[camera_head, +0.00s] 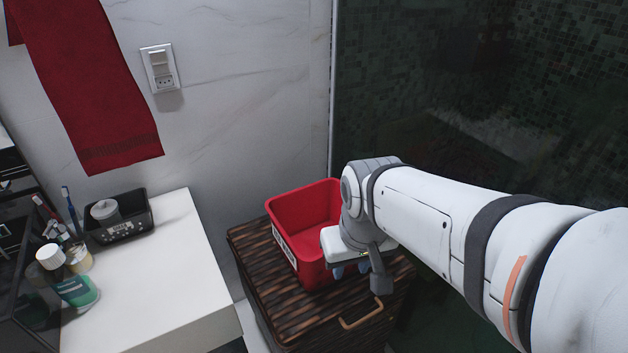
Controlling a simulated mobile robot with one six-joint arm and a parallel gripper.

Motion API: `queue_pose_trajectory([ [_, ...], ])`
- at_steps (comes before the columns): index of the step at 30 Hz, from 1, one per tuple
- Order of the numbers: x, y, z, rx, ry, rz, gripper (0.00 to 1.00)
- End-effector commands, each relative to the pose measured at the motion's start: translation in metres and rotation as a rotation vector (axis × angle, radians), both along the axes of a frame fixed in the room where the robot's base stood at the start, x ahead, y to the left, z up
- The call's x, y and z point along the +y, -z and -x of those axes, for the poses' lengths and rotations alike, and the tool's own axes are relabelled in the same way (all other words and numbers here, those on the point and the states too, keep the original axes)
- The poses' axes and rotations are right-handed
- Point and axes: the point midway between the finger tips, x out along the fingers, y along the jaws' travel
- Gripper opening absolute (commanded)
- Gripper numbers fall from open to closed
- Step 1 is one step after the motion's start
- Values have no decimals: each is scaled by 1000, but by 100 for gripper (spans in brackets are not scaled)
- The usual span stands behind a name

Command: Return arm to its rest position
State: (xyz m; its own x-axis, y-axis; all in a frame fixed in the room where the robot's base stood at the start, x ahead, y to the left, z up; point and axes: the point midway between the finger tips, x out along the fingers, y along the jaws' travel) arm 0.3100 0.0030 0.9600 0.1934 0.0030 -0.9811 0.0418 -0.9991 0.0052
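My white and grey arm (440,220) reaches in from the right edge. My gripper (352,269) points down over the front right part of a red bin (300,215). The bin stands on a dark slatted wooden hamper (265,275). The gripper's white body covers part of the bin's rim and wall. Small bluish pieces show under the gripper body; I cannot tell whether they are fingertips or an object. The finger gap is hidden. I cannot tell whether the gripper touches the bin.
A white counter (150,285) at left holds a black basket (120,218), bottles and toothbrushes. A red towel (85,85) hangs on the wall near a socket plate (160,68). A dark glass panel (440,90) stands behind my arm. The hamper has a handle (362,313) at front.

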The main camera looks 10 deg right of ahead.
Motion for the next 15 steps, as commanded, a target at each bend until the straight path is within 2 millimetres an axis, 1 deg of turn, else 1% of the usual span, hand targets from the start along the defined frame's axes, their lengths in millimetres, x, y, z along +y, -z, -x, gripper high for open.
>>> queue_pose_trajectory([
  [3, -3, 0, 4, -1, 40, -7, 33],
  [11, -3, -1, 3, 0, 43, -8, 33],
  [14, -3, -10, 4, -3, 43, -6, 33],
  [15, -3, -16, 4, -5, 43, -7, 33],
])
